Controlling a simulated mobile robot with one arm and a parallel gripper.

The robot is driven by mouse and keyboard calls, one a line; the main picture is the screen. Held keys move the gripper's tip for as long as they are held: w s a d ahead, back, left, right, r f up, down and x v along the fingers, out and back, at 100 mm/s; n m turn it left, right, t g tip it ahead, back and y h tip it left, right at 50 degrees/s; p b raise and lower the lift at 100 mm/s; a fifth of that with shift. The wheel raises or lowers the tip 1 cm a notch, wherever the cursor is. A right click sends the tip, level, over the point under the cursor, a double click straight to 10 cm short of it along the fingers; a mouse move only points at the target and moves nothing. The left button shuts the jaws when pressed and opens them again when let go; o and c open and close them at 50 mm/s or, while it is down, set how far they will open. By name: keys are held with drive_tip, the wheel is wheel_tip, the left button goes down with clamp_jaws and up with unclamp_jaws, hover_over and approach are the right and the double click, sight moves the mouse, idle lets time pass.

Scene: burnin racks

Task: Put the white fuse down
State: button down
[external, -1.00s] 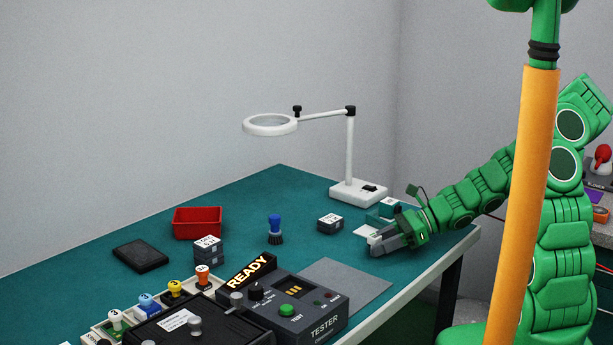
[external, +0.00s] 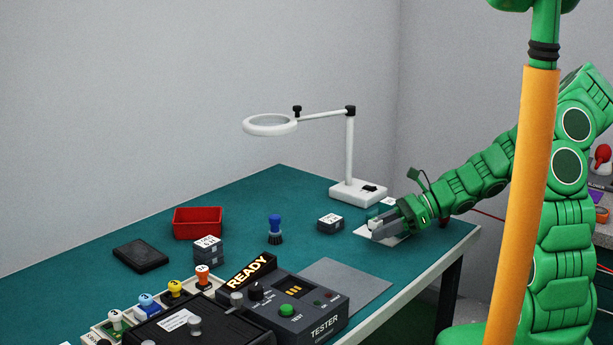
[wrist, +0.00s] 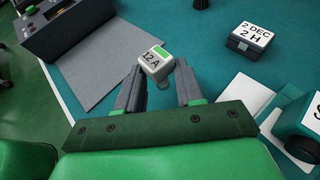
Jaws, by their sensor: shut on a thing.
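The white fuse (wrist: 155,62) has a green band and the marking 12 A. In the wrist view it sits between the tips of my gripper (wrist: 160,82), which is shut on it. In the external view my gripper (external: 383,228) is low over the far right end of the teal bench, close to a white sheet (external: 398,241). The fuse is mostly hidden there by the fingers. I cannot tell whether it touches the bench.
A dark block marked 2 DEC 2 H (wrist: 250,38) stands nearby. A teal-and-white labelled object (wrist: 308,125) lies beside the white sheet at right. A grey mat (wrist: 110,65) and the tester (external: 300,300) are towards the front. The magnifier lamp (external: 358,190) stands behind.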

drive_tip(key=shift+r, duration=3)
